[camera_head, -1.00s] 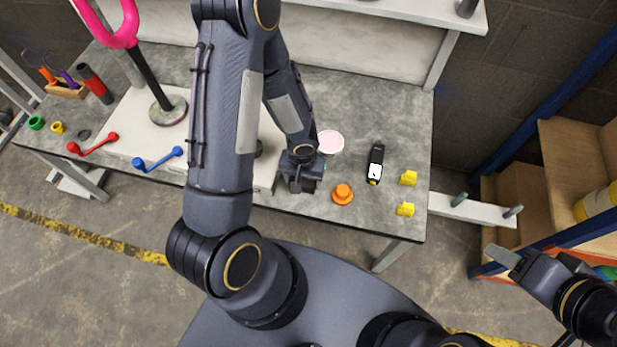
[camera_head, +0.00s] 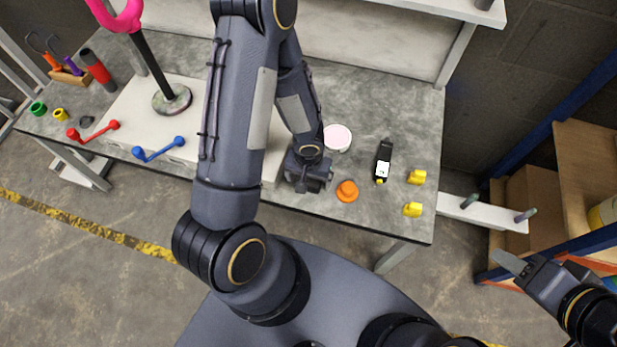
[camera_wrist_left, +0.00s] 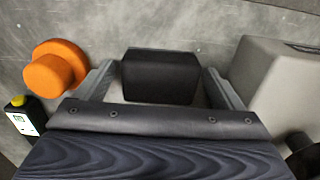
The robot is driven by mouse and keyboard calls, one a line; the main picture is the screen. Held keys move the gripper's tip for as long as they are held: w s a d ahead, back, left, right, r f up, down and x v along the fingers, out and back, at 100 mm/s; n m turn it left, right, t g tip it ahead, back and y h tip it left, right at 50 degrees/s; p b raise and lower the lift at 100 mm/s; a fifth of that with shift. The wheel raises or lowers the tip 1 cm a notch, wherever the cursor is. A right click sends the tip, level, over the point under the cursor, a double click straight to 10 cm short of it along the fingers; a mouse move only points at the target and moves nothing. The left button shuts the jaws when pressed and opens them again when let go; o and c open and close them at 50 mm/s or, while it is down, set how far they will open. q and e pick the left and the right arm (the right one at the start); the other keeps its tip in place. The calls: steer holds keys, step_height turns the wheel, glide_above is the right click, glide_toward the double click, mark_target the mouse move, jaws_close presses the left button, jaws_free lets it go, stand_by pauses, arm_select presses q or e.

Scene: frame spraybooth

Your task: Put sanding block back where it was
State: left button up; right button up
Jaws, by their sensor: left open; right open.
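A dark block with a black top, which looks like the sanding block (camera_wrist_left: 160,76), stands on the grey bench (camera_head: 225,62) in the left wrist view. My left gripper (camera_wrist_left: 160,88) is open, with one finger on each side of the block and narrow gaps visible. In the head view, my left gripper (camera_head: 310,184) is low over the bench's front edge and hides the block. My right gripper (camera_head: 510,264) is open and empty, off the bench at the right.
An orange knob-shaped part (camera_head: 347,191) is close beside my left gripper. A pale round tub (camera_head: 337,138), a black labelled bottle (camera_head: 383,162) and yellow pieces (camera_head: 416,177) are to the right. A pale box (camera_wrist_left: 278,82) stands on the other side. Bare bench lies between the bottle and tub.

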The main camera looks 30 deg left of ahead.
arm_select(q)
steer(key=shift+r, duration=0.35)
steer(key=s+a+r+t+p, duration=0.1)
steer(key=s+r+p, duration=0.1)
steer(key=r, duration=1)
steer(key=s+a+r+t+p, duration=0.1)
steer(key=a+r+p, duration=0.1)
steer(key=r, duration=1)
steer(key=s+d+r+m+t+h, duration=0.1)
steer(key=s+d+r+t+h, duration=0.2)
steer(key=s+r, duration=0.5)
step_height(320, 180, up, 2)
steer(key=shift+s+d+r+t+h, duration=0.1)
steer(key=shift+s+d+t+h, duration=0.2)
steer(key=shift+d+h, duration=0.15)
step_height(320, 180, up, 5)
steer(key=p, duration=0.5)
steer(key=shift+r, duration=0.1)
